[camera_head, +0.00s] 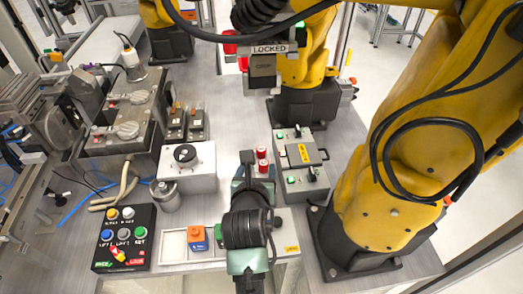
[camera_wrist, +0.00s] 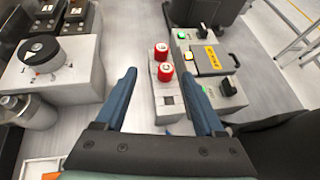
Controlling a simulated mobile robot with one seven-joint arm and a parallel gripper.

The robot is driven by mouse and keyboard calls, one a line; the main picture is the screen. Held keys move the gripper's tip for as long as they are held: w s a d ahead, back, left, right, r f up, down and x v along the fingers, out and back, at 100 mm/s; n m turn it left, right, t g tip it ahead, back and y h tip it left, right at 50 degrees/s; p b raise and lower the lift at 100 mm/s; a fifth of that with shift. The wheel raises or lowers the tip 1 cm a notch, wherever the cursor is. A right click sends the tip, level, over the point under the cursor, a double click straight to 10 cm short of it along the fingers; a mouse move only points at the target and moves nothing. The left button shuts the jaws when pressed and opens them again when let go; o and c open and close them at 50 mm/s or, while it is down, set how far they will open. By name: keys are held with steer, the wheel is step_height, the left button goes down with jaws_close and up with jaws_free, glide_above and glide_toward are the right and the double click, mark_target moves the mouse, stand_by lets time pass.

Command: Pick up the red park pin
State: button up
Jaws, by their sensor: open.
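Two red pins with pale marks on their tops, (camera_head: 262,152) and (camera_head: 263,166), stand one behind the other on a small light grey block. I cannot tell which is the park pin. In the wrist view the far pin (camera_wrist: 162,51) and near pin (camera_wrist: 165,71) are upright, and the grey block (camera_wrist: 167,110) has a dark square hole nearer me. My gripper (camera_head: 255,176) is open and empty. In the wrist view its blue fingers (camera_wrist: 159,75) appear on either side of the block, with no visible contact. The head view partly hides the block behind my gripper.
A grey box with a yellow label (camera_head: 303,154) and green lights stands close right of the block. A white box with a black knob (camera_head: 187,168) is left.

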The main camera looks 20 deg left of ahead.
glide_toward(261, 150)
steer(key=x, duration=0.3)
steer(key=shift+s+a+f, duration=0.1)
steer(key=shift+f, duration=0.25)
steer(key=shift+w+r+x, duration=0.1)
steer(key=shift+r+x, duration=0.05)
steer(key=shift+x, duration=1.3)
steer(key=shift+w+r+x, duration=0.1)
steer(key=shift+r+x, duration=0.1)
steer(key=shift+x, duration=1.2)
jaws_close()
